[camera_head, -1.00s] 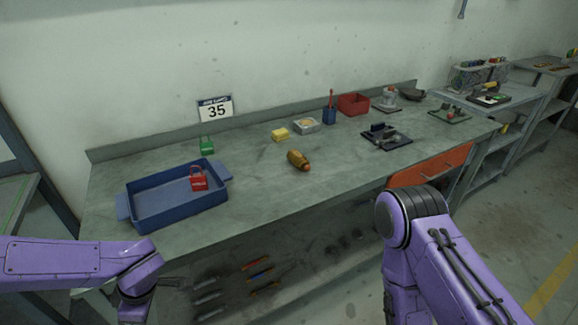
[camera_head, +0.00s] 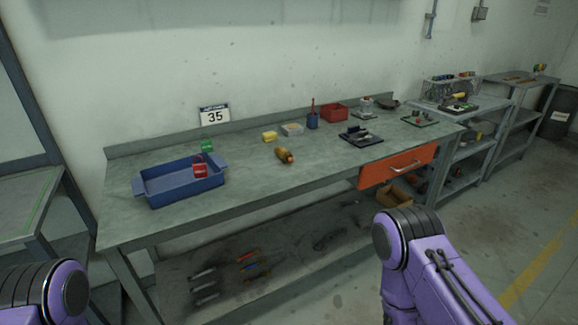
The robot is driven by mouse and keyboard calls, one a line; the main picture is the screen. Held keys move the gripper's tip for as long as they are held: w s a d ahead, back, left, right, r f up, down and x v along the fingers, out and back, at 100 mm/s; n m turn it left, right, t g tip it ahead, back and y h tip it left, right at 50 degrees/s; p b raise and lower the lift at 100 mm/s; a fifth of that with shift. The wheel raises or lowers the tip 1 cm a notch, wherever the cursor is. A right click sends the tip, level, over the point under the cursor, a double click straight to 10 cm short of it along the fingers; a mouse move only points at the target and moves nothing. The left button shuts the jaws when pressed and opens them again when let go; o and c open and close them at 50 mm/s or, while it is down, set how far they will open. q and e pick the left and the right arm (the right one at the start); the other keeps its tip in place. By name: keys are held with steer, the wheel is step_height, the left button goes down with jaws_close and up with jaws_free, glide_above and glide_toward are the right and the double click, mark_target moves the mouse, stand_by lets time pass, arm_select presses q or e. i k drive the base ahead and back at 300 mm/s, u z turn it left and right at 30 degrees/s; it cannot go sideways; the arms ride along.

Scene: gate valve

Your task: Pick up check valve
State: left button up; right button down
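What looks like the check valve, a brass-coloured, rounded piece (camera_head: 284,155), lies on its side on the workbench top, near the middle of the bench. It stands apart from the other items. My left and right arms show only as purple links at the bottom left and bottom right, short of the bench. Neither gripper is in view. Nothing covers the brass piece.
A blue tray (camera_head: 150,190) with a red padlock (camera_head: 200,171) sits on the bench's left. A green item (camera_head: 207,146), yellow block (camera_head: 269,136), red bin (camera_head: 334,112) and dark fixture (camera_head: 360,136) stand behind or right. An orange drawer (camera_head: 397,166) is under the top.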

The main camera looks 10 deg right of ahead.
mark_target(282, 153)
steer(key=z, duration=0.45)
steer(key=i, duration=0.45)
steer(key=z, duration=0.35)
